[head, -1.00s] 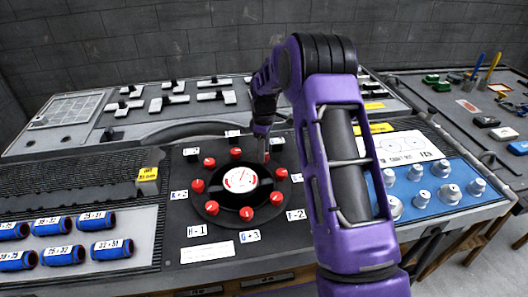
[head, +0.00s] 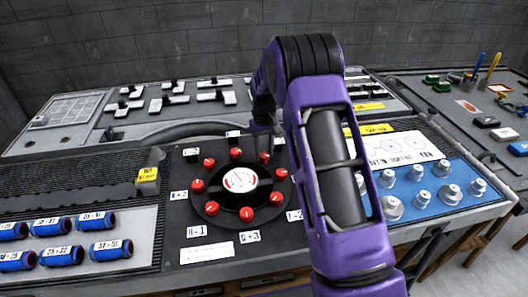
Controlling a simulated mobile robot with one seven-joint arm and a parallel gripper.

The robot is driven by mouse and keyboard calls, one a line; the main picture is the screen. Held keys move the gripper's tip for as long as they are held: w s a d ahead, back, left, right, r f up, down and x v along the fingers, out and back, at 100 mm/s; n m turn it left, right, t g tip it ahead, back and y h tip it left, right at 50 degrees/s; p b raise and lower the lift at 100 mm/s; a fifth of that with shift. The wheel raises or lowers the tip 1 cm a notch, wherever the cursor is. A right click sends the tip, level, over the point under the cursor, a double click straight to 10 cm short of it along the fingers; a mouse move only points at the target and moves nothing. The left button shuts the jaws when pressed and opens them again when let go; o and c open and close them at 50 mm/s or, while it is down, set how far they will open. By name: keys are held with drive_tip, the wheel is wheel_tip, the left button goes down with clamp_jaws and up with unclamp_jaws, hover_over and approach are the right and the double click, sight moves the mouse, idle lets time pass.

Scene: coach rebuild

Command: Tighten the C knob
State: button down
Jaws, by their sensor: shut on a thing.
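The round black dial plate (head: 225,213) with a ring of several red knobs sits on the dark middle panel. One red knob (head: 264,157) is at its upper right and another red knob (head: 282,174) at its right edge. A white disc (head: 240,179) with red marks is at the centre. Small label cards stand around the ring; their letters are mostly too small to read, and I cannot tell which knob is C. My purple arm stands right of the dial and bends down behind it.
Blue cylinders (head: 60,256) lie in rows on the left panel, near a yellow tag (head: 147,175). Silver knobs (head: 450,193) stand on a blue panel at right. Black switches on white bases are at the back. The dial's left and front sides are free of my arm.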

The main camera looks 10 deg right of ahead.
sight(264, 154)
drive_tip(key=shift+m, duration=0.8)
drive_tip(key=shift+c, duration=2.2)
unclamp_jaws()
drive_tip(key=shift+r, duration=0.15)
wheel_tip(264, 154, up, 17)
drive_tip(key=p, duration=0.1)
drive_tip(key=shift+r, duration=0.15)
